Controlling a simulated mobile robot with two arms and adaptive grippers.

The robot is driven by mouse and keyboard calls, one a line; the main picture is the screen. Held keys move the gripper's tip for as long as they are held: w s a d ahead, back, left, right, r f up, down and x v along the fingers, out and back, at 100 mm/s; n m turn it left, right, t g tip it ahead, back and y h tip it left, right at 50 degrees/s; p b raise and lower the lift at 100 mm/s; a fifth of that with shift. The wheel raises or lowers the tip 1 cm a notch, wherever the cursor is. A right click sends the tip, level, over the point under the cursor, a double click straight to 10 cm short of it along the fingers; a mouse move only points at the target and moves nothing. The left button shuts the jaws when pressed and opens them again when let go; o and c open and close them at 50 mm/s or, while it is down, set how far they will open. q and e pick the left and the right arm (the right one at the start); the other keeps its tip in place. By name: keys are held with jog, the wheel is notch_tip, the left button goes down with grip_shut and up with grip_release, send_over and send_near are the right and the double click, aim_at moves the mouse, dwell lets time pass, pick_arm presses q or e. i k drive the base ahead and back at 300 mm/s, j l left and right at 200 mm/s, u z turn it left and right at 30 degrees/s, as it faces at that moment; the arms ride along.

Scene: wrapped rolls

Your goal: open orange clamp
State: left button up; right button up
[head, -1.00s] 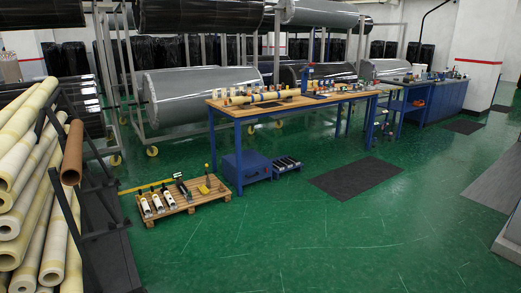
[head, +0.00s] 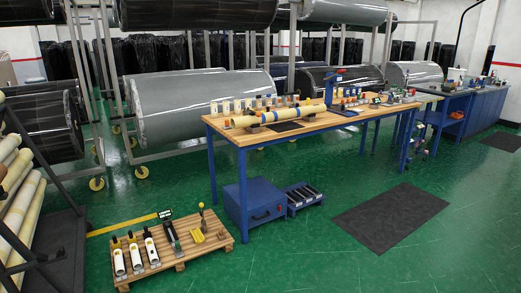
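I cannot make out a clear orange clamp at this distance. A small orange object (head: 457,115) sits on the shelf under the far blue bench, too small to identify. The wooden-topped workbench (head: 330,128) with blue legs stands mid-view. On it lies a long yellowish roll (head: 293,114) on supports, with small dark and orange parts near it. A row of small upright items stands behind the roll. Neither of my grippers is in view.
A low wooden pallet (head: 190,253) with several white tubes and tools lies front left. A blue box (head: 253,203) and a blue tray (head: 303,196) sit below the workbench. Racks of yellowish rolls stand at left. Green floor and a dark mat (head: 390,217) are open at right.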

aim_at(258, 114)
jog(key=i, duration=1.55)
jog(key=u, duration=0.05)
